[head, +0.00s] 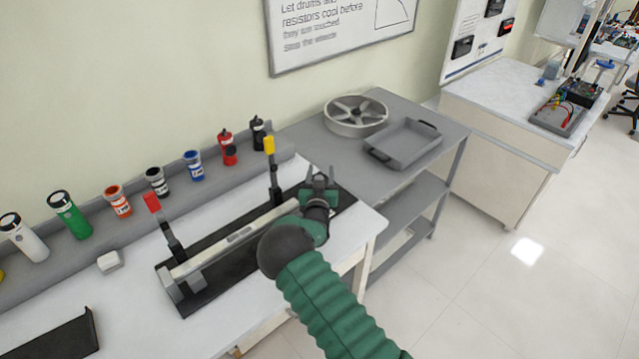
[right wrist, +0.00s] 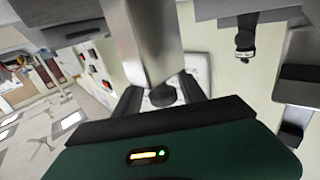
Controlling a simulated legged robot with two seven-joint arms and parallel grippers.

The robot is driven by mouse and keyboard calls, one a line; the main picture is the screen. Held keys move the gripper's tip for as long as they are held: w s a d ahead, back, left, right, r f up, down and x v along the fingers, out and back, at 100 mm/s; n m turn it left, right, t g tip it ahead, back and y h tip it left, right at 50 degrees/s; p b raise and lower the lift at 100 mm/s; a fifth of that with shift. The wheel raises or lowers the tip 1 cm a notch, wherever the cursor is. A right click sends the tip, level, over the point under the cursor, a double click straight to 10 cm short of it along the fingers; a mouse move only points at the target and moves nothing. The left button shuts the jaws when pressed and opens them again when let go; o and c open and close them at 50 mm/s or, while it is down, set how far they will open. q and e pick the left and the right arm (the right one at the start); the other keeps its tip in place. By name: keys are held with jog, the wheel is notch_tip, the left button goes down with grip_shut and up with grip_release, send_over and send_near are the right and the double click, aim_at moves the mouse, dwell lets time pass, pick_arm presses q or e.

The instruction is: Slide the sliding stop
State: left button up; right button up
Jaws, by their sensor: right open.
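The rig has a black base plate (head: 232,262) on the white bench, with a long pale rail (head: 235,240) along it. A red-handled lever (head: 153,203) stands near its left end and a yellow-handled lever (head: 269,146) near its right end. My right gripper (head: 320,180) is open at the right end of the rig, its wrist covering part of the rail. In the right wrist view, a grey metal piece (right wrist: 152,40) and a dark round part (right wrist: 162,95) show between the open fingers (right wrist: 160,98). I cannot tell which part is the sliding stop. My left gripper is out of view.
Several coloured canisters, including a green one (head: 68,214), line the grey ledge behind the rig. A grey cart (head: 395,98) to the right holds a spoked wheel (head: 356,116) and a tray (head: 406,143).

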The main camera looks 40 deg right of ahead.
jog(key=b+v, duration=0.1)
jog(key=v, duration=1.5)
jog(key=shift+f, duration=0.2)
